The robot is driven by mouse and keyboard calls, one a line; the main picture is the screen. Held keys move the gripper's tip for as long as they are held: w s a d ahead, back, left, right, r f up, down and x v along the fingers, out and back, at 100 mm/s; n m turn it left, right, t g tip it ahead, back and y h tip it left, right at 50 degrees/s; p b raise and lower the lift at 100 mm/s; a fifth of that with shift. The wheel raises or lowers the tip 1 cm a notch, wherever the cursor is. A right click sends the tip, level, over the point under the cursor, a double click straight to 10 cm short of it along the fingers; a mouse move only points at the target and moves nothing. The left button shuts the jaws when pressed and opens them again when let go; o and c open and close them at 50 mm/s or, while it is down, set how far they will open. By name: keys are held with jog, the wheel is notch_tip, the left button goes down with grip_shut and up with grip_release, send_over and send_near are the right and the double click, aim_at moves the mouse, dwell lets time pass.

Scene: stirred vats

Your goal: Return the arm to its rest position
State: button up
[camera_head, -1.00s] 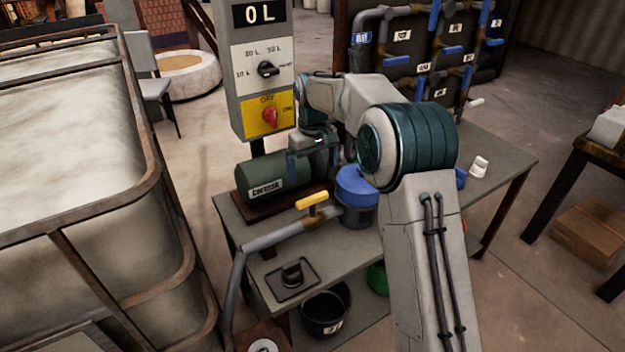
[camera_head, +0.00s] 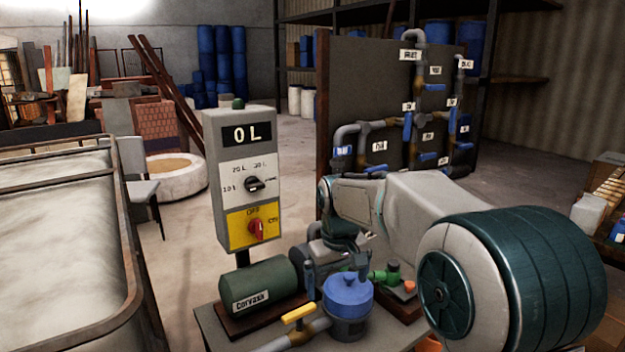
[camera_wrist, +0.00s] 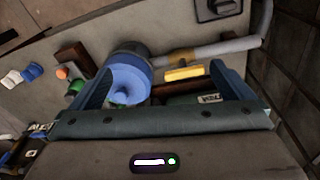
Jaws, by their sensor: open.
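My gripper (camera_wrist: 160,70) is open and empty in the wrist view, with its two blue-grey fingers spread. Between and beyond them lie the blue-lidded round pot (camera_wrist: 128,78) and the yellow valve handle (camera_wrist: 184,74). In the head view my arm reaches in from the right, bent at its large teal joint. My gripper (camera_head: 335,268) there points down near the green motor (camera_head: 262,285) and the blue-lidded pot (camera_head: 347,292). It is partly hidden, and I cannot tell its exact height above them.
A control box (camera_head: 243,180) reading "0 L" stands left of my arm. A panel of pipes with blue valve handles (camera_head: 407,125) stands behind it. A large caged tank (camera_head: 60,240) fills the left. Small green and orange fittings (camera_head: 388,276) sit beside the pot on the bench.

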jog(key=s+d+f+m, duration=0.1)
jog(key=s+d, duration=0.4)
jog(key=s, duration=0.7)
jog(key=s+d+f+m+t+p, duration=0.1)
jog(key=s+d+m, duration=0.2)
jog(key=s, duration=0.8)
jog(key=shift+s+d+m+t, duration=0.3)
jog(key=shift+s+d+m, duration=0.1)
jog(key=shift+d, duration=0.5)
